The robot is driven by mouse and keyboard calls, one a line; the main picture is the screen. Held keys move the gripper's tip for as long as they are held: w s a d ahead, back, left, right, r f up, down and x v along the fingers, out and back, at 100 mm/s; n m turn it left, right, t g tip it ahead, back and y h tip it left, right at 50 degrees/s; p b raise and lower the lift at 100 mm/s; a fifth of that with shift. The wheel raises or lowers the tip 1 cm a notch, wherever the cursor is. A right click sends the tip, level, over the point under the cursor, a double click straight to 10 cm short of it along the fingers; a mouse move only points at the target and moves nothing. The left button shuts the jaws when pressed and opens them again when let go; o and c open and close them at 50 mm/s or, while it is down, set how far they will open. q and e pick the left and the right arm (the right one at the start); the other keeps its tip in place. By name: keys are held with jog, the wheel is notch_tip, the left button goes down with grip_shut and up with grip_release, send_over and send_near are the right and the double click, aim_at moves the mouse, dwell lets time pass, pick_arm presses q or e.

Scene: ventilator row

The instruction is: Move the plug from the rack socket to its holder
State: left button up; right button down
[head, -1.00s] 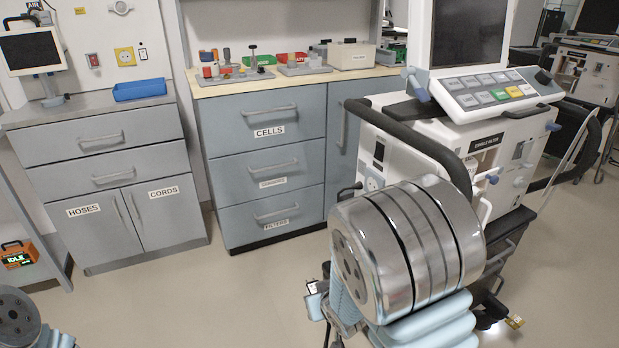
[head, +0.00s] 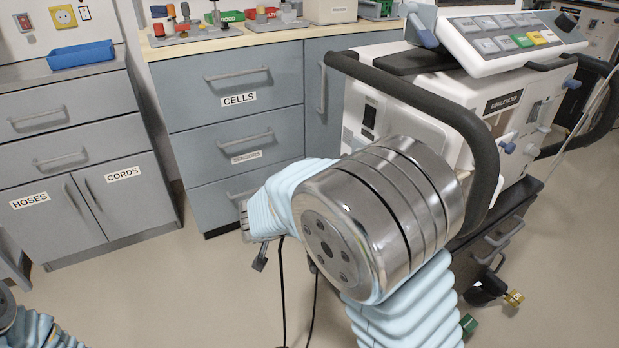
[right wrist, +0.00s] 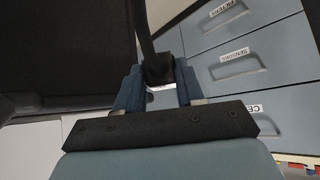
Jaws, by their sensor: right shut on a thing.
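My right gripper (head: 246,222) reaches out to the left of the ventilator, in front of the drawer cabinet. In the right wrist view its two blue fingers (right wrist: 158,88) are shut on the black plug (right wrist: 159,70), whose cord runs upward in that picture. In the head view the plug (head: 260,258) shows as a small dark piece just below the gripper, clear of any socket. My left gripper is out of view; only part of that arm shows at the lower left. I cannot make out the rack socket or the holder.
The ventilator (head: 400,115) with its black handle (head: 485,150) stands right of the gripper. The drawer cabinet (head: 230,125) is behind it, the hoses and cords cabinet (head: 90,150) to the left. Black cords (head: 283,295) hang to the floor. The floor (head: 190,290) at left is clear.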

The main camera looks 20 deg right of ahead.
aim_at(360, 137)
jog(key=s+d+r+m+g+h+b, duration=0.1)
jog(key=d+r+m+g+h+b, duration=0.4)
jog(key=r+m, duration=0.65)
jog(key=d+r+n+y+p, duration=0.1)
jog(key=d+r+n, duration=0.1)
jog(key=d, duration=0.3)
jog(key=shift+w+d+g, duration=0.3)
jog(key=shift+d+g, duration=0.1)
jog(key=shift+d+r+p, duration=0.1)
jog(key=shift+r+p, duration=0.1)
jog(key=shift+p, duration=0.1)
jog(key=shift+d+r, duration=0.15)
jog(key=shift+r, duration=0.05)
jog(key=shift+w+d, duration=0.2)
jog(key=shift+d, duration=1.1)
dwell(0.6)
jog(key=c, duration=0.6)
grip_release()
jog(key=shift+a, duration=0.15)
